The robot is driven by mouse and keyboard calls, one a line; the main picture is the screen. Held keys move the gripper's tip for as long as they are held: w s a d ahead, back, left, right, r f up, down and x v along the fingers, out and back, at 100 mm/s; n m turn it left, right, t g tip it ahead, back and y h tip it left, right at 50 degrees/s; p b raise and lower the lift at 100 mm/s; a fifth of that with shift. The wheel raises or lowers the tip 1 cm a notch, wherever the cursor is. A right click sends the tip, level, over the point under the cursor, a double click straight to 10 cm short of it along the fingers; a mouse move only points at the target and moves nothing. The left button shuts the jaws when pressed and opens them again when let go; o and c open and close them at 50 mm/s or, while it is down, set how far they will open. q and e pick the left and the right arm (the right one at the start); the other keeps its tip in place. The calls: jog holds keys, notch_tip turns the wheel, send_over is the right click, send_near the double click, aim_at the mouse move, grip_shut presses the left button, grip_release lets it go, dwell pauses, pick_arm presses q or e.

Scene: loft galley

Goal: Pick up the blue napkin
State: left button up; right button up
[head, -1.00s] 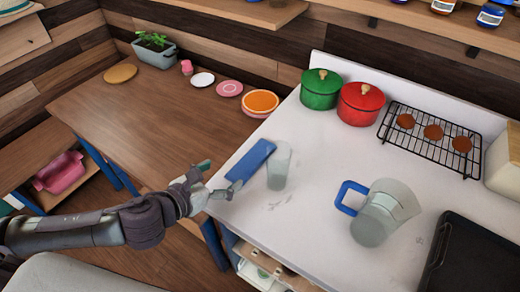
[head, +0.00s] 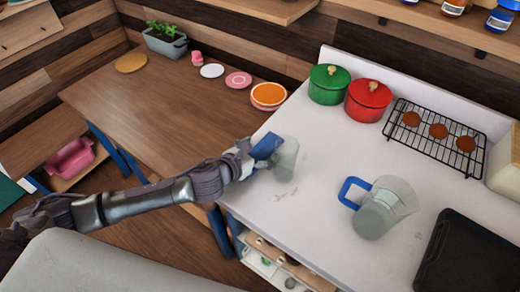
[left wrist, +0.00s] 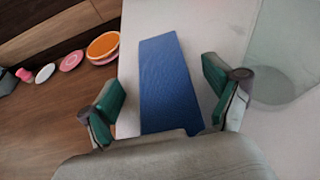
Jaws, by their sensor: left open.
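The blue napkin (left wrist: 168,85) lies flat on the white counter near its left edge. In the left wrist view it runs between the two green-padded fingers of my left gripper (left wrist: 166,100), which is open with a gap on each side of the cloth. In the head view my left gripper (head: 248,160) is over the near end of the napkin (head: 266,146) and hides part of it. Whether the fingers touch the counter cannot be told. My right gripper is not in view.
A clear glass (head: 286,158) stands close to the napkin's right side. The wooden table (head: 150,115) to the left is mostly bare.

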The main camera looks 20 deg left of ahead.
pick_arm(q)
jog(key=c, duration=1.2)
jog(key=shift+r, duration=0.1)
